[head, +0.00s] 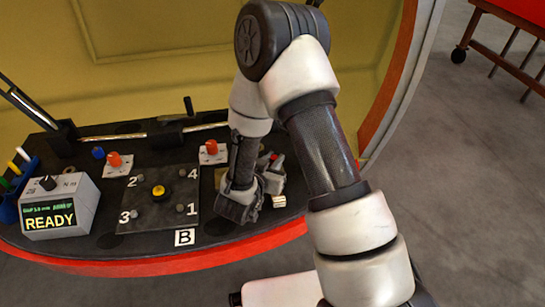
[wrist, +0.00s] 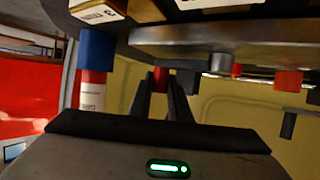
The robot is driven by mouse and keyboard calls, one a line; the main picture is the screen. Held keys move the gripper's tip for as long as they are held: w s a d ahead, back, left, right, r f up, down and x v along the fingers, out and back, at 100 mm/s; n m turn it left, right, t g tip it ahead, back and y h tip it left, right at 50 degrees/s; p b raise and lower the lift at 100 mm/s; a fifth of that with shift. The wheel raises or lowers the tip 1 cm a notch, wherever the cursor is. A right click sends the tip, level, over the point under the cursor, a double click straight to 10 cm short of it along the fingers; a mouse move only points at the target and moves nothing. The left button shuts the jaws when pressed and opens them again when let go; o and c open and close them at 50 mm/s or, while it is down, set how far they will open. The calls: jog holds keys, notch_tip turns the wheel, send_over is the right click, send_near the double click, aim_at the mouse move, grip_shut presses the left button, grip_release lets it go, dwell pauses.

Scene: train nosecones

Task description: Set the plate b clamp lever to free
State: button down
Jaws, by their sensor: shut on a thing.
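The dark plate (head: 150,207) with numbers 1 to 4 and a yellow-topped knob (head: 159,192) at its middle lies on the black table; a B label (head: 185,237) is at its front edge. My gripper (head: 272,172) is low over the table, right of the plate. In the wrist view, my gripper's two dark fingers (wrist: 161,90) are closed on a small red piece (wrist: 161,74). I cannot tell whether this is the clamp lever; most of it is hidden by the fingers. My wrist hides that part of the table in the head view.
Orange-red knobs on white bases stand behind the plate, one left (head: 114,159) and one right (head: 211,147). A grey box reading READY (head: 60,205) is at left. A rail (head: 110,138) crosses the back.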

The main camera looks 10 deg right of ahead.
jog(key=shift+s+d, duration=0.2)
dwell(0.4)
jog(key=c, duration=1.6)
grip_release()
jog(key=shift+c, duration=0.2)
jog(key=shift+a, duration=0.1)
jog(key=p+v, duration=0.3)
jog(key=v, duration=1.4)
jog(key=shift+a+r, duration=0.1)
jog(key=shift+r, duration=0.05)
